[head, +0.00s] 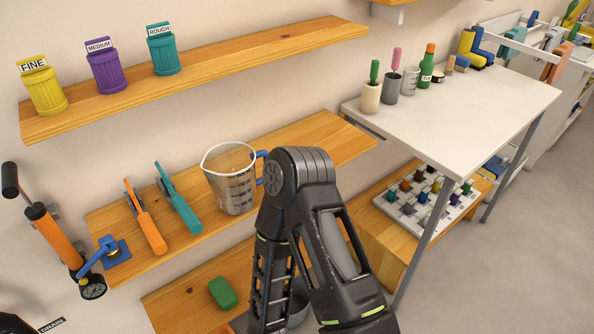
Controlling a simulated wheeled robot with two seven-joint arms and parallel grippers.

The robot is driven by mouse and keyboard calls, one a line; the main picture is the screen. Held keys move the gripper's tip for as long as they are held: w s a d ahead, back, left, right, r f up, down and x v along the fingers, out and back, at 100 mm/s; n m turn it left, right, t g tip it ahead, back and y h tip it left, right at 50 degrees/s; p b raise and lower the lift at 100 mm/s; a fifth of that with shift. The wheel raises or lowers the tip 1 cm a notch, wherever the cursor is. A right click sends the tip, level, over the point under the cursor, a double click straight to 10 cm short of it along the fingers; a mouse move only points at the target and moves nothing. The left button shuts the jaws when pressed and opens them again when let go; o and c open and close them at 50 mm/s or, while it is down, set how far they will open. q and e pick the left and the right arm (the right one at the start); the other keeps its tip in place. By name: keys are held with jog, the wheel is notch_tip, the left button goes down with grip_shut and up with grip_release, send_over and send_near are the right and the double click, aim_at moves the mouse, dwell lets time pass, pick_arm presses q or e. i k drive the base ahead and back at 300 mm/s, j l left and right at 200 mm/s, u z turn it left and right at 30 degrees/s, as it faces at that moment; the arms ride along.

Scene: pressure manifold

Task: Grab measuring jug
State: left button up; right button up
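The measuring jug (230,190) is clear, with dark scale marks and a blue handle on its right side. It stands upright on the middle wooden shelf (330,135). A dark arm of mine rises from the bottom of the picture, and its bent joint stands just right of the jug, covering part of the handle. I cannot tell whether the arm touches it. Neither gripper's fingers can be seen.
Orange (148,228) and teal (180,206) handled tools lie left of the jug. Labelled canisters (106,68) stand on the upper shelf. A green block (222,293) lies on the lower shelf. A white table (470,110) with bottles along its back stands right.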

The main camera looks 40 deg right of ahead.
aim_at(228, 168)
jog(key=i+j+z, duration=0.1)
jog(key=z, duration=0.35)
jog(key=i+j+z, duration=0.1)
jog(key=z, duration=0.35)
jog(key=j+z, duration=0.2)
jog(key=z, duration=0.3)
jog(key=i+j+z, duration=0.1)
jog(key=z, duration=0.35)
jog(key=j+z, duration=0.3)
jog(key=z, duration=0.15)
jog(key=j+z, duration=0.2)
jog(key=z, duration=0.25)
jog(key=j+z, duration=0.15)
jog(key=z, duration=0.35)
jog(key=k, duration=0.05)
